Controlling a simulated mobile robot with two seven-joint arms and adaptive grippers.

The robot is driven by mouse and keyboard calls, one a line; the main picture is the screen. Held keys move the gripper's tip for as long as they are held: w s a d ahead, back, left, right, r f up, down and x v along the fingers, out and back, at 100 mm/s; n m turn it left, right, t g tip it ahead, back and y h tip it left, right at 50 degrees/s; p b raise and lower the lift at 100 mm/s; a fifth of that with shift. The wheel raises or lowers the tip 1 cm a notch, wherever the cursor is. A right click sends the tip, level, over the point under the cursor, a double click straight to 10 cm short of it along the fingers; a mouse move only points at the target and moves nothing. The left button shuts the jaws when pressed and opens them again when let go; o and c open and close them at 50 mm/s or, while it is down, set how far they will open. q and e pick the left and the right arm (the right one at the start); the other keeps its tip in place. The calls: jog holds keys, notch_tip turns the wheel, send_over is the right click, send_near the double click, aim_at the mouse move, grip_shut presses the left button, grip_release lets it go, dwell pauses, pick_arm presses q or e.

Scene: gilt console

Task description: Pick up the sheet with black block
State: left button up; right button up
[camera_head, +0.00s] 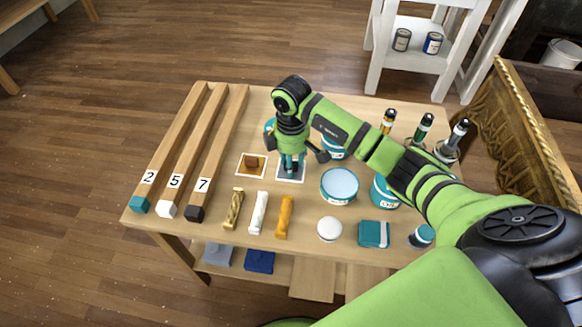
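Two small white-edged sheets lie on the table. The left sheet (240,172) has an orange-brown middle with a brown block (254,162) on it. The right sheet (291,178) has a dark grey-blue middle and lies under my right gripper. I cannot make out a black block on it, as the gripper covers much of it. My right gripper (293,166) points down over this sheet, its dark fingers spread to both sides. Teal parts show between them; whether they belong to the gripper is unclear. My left gripper is not in view.
Three wooden bars (184,140) marked 2, 5 and 7 lie at left; bar 7 has a black end block (194,213). Twisted pieces (258,212), a teal-rimmed jar (339,185), a white round piece (330,228) and a teal book (374,234) stand nearby. Bottles (423,129) stand behind my arm.

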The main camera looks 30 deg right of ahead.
jog(key=shift+c, duration=1.3)
jog(key=shift+r, duration=0.7)
notch_tip(320, 180, up, 2)
jog(key=shift+r, duration=0.15)
jog(key=shift+w+r+b, duration=0.3)
jog(key=shift+w+r, duration=0.65)
jog(key=shift+w, duration=0.3)
pick_arm(q)
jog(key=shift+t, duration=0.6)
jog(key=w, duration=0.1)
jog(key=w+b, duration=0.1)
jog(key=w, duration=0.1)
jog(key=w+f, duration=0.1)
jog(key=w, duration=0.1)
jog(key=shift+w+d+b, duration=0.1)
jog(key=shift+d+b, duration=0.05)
jog(key=shift+b, duration=0.2)
pick_arm(e)
jog(key=w+r, duration=0.1)
jog(key=w, duration=0.2)
jog(key=w+r, duration=0.2)
jog(key=w, duration=0.1)
jog(key=w+r, duration=0.2)
jog(key=w, duration=0.1)
jog(key=shift+w+d+r, duration=0.1)
jog(key=shift+d+r, duration=0.1)
jog(key=shift+r, duration=0.05)
